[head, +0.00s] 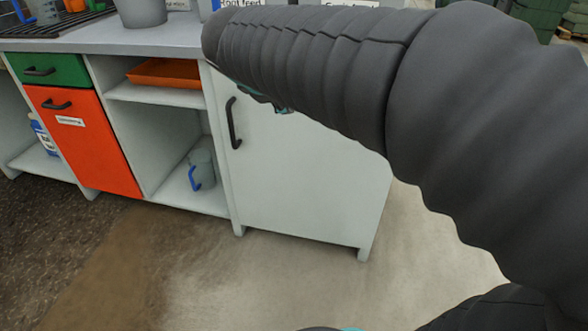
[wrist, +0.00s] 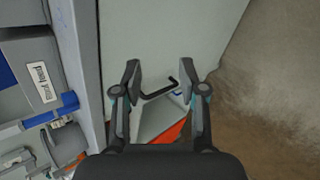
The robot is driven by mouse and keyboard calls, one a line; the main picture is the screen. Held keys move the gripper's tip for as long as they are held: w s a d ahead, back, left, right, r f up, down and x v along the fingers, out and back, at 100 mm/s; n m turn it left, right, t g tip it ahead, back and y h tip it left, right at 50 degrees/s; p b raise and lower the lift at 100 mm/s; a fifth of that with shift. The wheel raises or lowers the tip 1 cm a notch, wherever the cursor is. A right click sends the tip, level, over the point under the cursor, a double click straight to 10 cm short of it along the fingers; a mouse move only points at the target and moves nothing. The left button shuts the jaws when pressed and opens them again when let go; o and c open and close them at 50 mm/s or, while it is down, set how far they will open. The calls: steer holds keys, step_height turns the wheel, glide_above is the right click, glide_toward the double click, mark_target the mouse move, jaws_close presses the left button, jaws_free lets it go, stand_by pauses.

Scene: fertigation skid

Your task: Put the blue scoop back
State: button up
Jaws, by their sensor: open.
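A grey cup-shaped scoop with a blue handle (head: 201,170) stands on the lower open shelf of the bench in the head view. A similar grey vessel with a blue handle (head: 45,11) sits on the dark rack at the top left, partly cut off by the frame. I cannot tell for certain which is the blue scoop. My gripper (wrist: 160,78) is open with nothing between its fingers in the wrist view. It is over the bench front, facing the pale cabinet door (wrist: 152,35) and its black handle (wrist: 160,90).
The bench has a green drawer (head: 48,69), an orange-red door (head: 85,140) and an orange tray (head: 165,73) on the upper shelf. The pale door (head: 305,175) is shut. A grey pot (head: 142,13) stands on the worktop (head: 100,35). The floor in front is clear.

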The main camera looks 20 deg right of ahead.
steer(key=s+a+f+m+g+y, duration=0.1)
steer(key=s+a+f+m+y, duration=0.1)
steer(key=s+f+m, duration=0.4)
steer(key=s+a+f+m+y, duration=0.2)
steer(key=s+f+m+y, duration=0.2)
steer(key=s, duration=0.9)
step_height(320, 180, down, 4)
steer(key=m, duration=0.3)
steer(key=shift+s+a+r+g, duration=0.15)
steer(key=shift+s+a+g, duration=0.1)
steer(key=shift+a+g, duration=0.15)
steer(key=shift+c, duration=0.3)
